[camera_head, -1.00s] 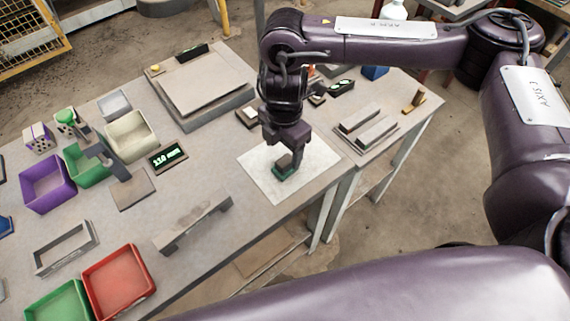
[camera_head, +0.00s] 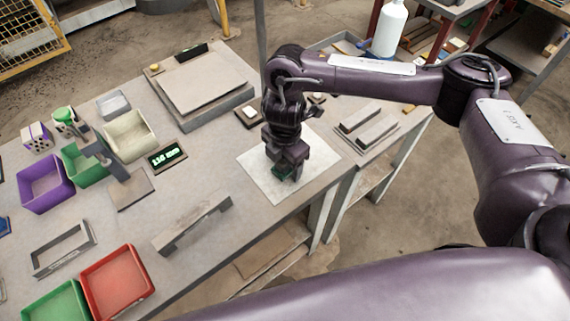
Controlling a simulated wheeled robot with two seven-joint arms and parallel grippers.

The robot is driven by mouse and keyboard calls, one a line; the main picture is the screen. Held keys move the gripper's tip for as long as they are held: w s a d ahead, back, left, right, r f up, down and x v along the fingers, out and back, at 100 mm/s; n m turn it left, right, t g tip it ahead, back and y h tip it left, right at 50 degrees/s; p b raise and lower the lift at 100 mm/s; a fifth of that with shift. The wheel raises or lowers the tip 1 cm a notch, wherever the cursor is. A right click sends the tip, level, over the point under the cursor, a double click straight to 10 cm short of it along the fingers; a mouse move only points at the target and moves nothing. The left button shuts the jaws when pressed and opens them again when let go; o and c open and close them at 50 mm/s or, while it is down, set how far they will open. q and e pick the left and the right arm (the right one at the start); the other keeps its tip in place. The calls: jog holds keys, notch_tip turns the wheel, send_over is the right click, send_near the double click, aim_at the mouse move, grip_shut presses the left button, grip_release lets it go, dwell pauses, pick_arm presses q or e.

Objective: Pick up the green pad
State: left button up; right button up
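The green pad (camera_head: 279,174) lies on the white sheet (camera_head: 262,184) near the right part of the table. My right gripper (camera_head: 286,173) points down over the pad, with a finger beside its right side. The gripper hides much of the pad, and I cannot tell whether the fingers press on it. My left gripper is not in view.
Two grey bars (camera_head: 377,132) lie to the right of the sheet, and a low grey platform (camera_head: 204,86) stands behind it. A grey bridge-shaped bar (camera_head: 193,223) is nearer the front edge. Purple (camera_head: 46,184), red (camera_head: 117,283) and green bins stand at the left.

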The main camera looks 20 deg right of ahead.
jog(key=c, duration=1)
jog(key=shift+r, duration=0.45)
notch_tip(320, 180, up, 19)
jog(key=p, duration=0.2)
